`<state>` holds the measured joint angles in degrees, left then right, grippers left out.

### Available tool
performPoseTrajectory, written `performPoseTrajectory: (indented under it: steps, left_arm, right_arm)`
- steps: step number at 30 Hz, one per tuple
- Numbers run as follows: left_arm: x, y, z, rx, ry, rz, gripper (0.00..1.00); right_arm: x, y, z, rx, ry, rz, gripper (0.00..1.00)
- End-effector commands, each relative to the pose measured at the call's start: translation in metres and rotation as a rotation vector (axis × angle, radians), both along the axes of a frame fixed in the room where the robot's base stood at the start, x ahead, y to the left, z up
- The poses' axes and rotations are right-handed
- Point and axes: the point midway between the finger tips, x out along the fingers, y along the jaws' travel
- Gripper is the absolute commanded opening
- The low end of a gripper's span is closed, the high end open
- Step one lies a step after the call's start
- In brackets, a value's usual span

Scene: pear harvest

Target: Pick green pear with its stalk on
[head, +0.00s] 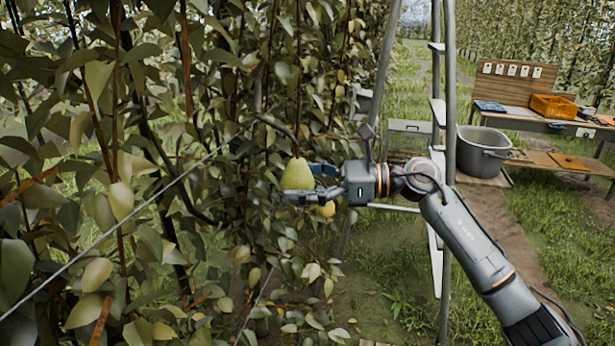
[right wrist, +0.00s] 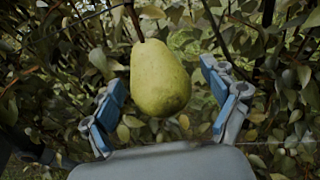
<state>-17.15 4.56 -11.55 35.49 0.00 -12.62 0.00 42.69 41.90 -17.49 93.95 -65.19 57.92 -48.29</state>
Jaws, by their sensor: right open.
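A green pear (head: 297,174) hangs upright from a branch by its stalk in the head view, at the edge of the leafy row. In the right wrist view the pear (right wrist: 160,78) fills the middle, with its brown stalk running up from its top. My right gripper (head: 305,183) reaches in from the right at the pear's height. Its blue-padded fingers (right wrist: 165,108) are open, one on each side of the pear, with a gap showing on both sides. My left gripper is not in view.
Dense leaves and branches fill the left, crossed by a thin wire (head: 150,200). A stepladder (head: 447,130) stands behind my right arm. Farther right are a grey pot (head: 484,150), a bench and an orange crate (head: 553,106). Grass lies open between.

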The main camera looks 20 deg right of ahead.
Motion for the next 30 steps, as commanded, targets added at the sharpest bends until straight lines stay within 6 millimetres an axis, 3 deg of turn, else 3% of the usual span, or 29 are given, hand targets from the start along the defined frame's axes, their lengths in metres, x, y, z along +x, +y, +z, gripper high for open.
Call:
performPoseTrajectory:
  steps: [5, 12, 15, 30]
  left_arm:
    - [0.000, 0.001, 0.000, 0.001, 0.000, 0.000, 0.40]
    - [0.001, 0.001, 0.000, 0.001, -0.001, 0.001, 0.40]
    - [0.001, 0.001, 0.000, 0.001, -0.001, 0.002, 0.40]
    - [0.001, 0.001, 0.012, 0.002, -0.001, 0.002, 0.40]
  right_arm:
    - [0.000, 0.000, 0.000, 0.000, 0.000, 0.000, 0.86]
    - [0.000, 0.000, 0.000, 0.000, 0.000, 0.000, 0.37]
    - [0.000, 0.000, 0.001, 0.001, -0.001, 0.000, 0.21]
    - [-0.010, 0.003, 0.001, 0.040, 0.136, 0.000, 0.21]
